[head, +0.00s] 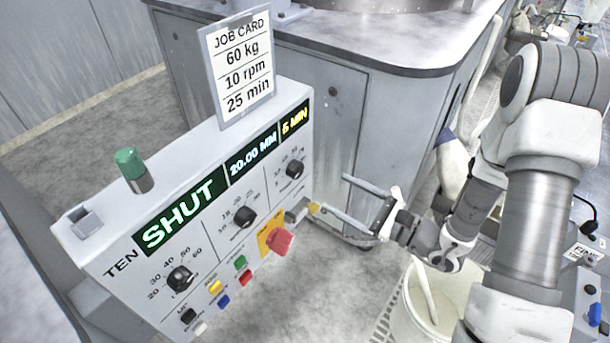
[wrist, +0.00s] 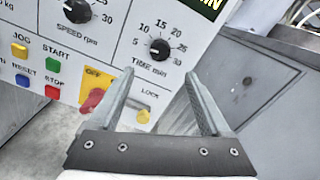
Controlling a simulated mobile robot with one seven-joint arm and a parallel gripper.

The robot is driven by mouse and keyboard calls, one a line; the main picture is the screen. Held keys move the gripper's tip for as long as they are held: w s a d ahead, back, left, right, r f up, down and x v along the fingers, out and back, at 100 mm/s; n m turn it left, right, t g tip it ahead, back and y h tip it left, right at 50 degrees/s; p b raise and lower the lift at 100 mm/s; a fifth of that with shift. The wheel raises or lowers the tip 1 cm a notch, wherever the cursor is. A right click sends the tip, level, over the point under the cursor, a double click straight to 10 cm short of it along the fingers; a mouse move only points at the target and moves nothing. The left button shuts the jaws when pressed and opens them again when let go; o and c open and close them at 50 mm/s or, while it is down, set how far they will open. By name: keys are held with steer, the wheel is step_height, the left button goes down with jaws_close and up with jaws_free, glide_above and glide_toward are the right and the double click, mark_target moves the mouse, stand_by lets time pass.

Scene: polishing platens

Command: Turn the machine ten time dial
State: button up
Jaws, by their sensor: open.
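The machine panel marked TEN (head: 115,283) is a light grey box at the left of the head view. Its time dial (head: 294,169) is a small black knob at the upper right of the panel, below a display reading 5 MIN. In the wrist view the dial (wrist: 158,47), labelled TIME min with numbers around it, lies just beyond and between the fingertips. My gripper (head: 330,193) is open and empty, apart from the dial, to its right and lower in the head view. Both fingers also show in the wrist view (wrist: 160,73).
The speed dial (head: 244,217) and the 20 to 60 dial (head: 180,278) are left of the time dial. A red switch (head: 280,241) and lock (wrist: 143,115) are below. The job card (head: 242,67) reads 60 kg, 10 rpm, 25 min. A grey cabinet (head: 315,100) stands behind.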

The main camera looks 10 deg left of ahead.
mark_target(300, 173)
steer(key=b+x, duration=0.1)
steer(key=x, duration=0.9)
steer(key=shift+w+a+r, duration=0.1)
steer(key=shift+a, duration=0.05)
jaws_close()
